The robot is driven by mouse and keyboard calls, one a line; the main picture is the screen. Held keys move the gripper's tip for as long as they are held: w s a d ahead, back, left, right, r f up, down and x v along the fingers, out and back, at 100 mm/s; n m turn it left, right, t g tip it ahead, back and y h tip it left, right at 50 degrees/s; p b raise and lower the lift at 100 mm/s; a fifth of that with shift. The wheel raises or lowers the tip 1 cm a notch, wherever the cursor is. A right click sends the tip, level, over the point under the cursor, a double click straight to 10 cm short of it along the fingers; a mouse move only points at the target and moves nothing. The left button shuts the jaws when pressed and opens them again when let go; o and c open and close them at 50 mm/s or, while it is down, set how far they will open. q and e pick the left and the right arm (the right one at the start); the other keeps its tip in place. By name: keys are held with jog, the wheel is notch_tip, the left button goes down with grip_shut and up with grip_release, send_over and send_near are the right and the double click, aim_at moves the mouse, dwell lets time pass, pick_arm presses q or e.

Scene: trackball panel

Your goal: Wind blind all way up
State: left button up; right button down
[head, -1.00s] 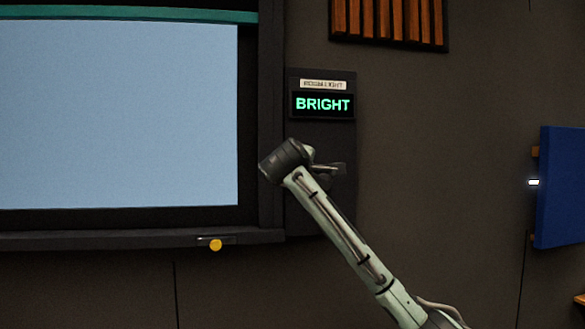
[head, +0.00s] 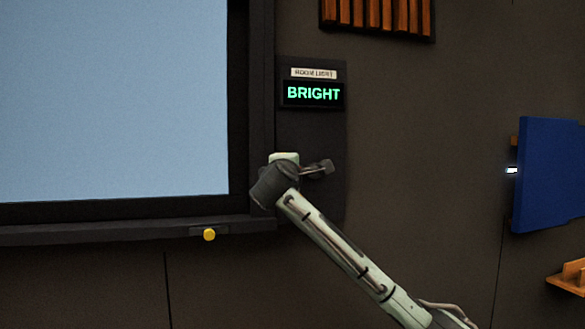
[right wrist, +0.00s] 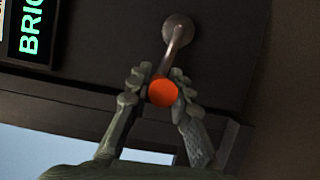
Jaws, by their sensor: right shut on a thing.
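The window (head: 110,100) shows as a pale blue pane in a dark frame at the left of the head view; no blind cloth is visible in the part I see. Right of it is a dark wall panel (head: 335,205) with a green "BRIGHT" display (head: 314,94). A metal crank arm (head: 318,169) sticks out from this panel; it also shows in the right wrist view (right wrist: 178,36), ending in an orange ball knob (right wrist: 162,91). My right gripper (right wrist: 156,88) is shut on this knob. In the head view my wrist hides the knob and fingertips. My left gripper is out of view.
A yellow knob (head: 209,235) sits on the ledge below the window. A blue panel (head: 550,175) stands out from the wall at the right, above a wooden piece (head: 570,277). Wooden slats (head: 378,18) hang at the top. The wall between is clear.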

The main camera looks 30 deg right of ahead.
jog(key=shift+a+f, duration=0.1)
jog(key=c, duration=1.4)
grip_release()
jog(key=shift+o, duration=0.2)
jog(key=v, duration=1.2)
